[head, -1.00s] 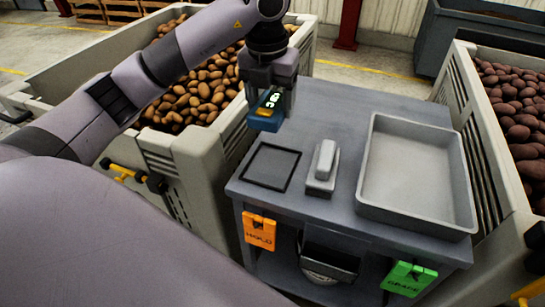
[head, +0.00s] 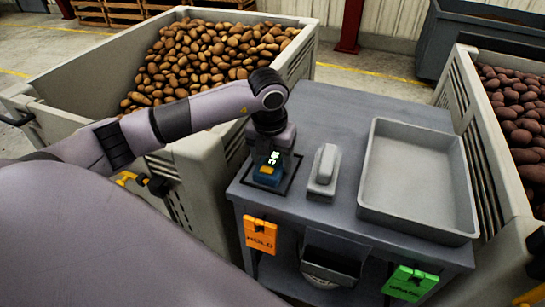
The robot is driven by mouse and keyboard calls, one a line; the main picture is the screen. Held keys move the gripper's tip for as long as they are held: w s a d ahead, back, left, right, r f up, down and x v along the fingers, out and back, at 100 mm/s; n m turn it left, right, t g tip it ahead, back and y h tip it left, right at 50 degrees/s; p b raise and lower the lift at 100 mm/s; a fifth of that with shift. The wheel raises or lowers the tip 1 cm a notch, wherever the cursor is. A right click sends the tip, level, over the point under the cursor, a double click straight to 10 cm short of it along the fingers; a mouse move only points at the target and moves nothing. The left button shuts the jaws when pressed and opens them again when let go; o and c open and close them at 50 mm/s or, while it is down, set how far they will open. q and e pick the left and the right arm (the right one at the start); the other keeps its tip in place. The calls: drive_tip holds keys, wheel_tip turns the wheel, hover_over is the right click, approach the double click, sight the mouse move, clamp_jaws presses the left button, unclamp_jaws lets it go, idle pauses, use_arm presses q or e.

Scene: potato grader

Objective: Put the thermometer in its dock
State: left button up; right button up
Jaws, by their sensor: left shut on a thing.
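The thermometer (head: 267,172) is a small blue block with an orange button and a lit green display. My left gripper (head: 270,160) is shut on it from above. The thermometer is low over the black-outlined square (head: 289,184) on the grey table, inside that outline as seen from here. I cannot tell whether its underside touches the table. The gripper and thermometer hide most of the square. I take this outlined square to be the dock, but no label shows. My right gripper is not in view.
A grey-white block with a raised handle (head: 324,172) stands just right of the outlined square. A shallow grey tray (head: 418,225) fills the table's right side. Orange (head: 260,235) and green (head: 410,283) tags hang at the front. Potato crates (head: 60,105) stand on both sides.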

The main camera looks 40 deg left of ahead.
sight(270, 165)
use_arm(q)
drive_tip(key=o, duration=0.8)
drive_tip(key=shift+f, duration=0.15)
drive_tip(key=o, duration=0.4)
drive_tip(key=shift+o, duration=0.2)
wheel_tip(270, 165, up, 12)
drive_tip(key=s, duration=0.1)
drive_tip(key=shift+s+d+r, duration=0.2)
drive_tip(key=shift+d, duration=0.05)
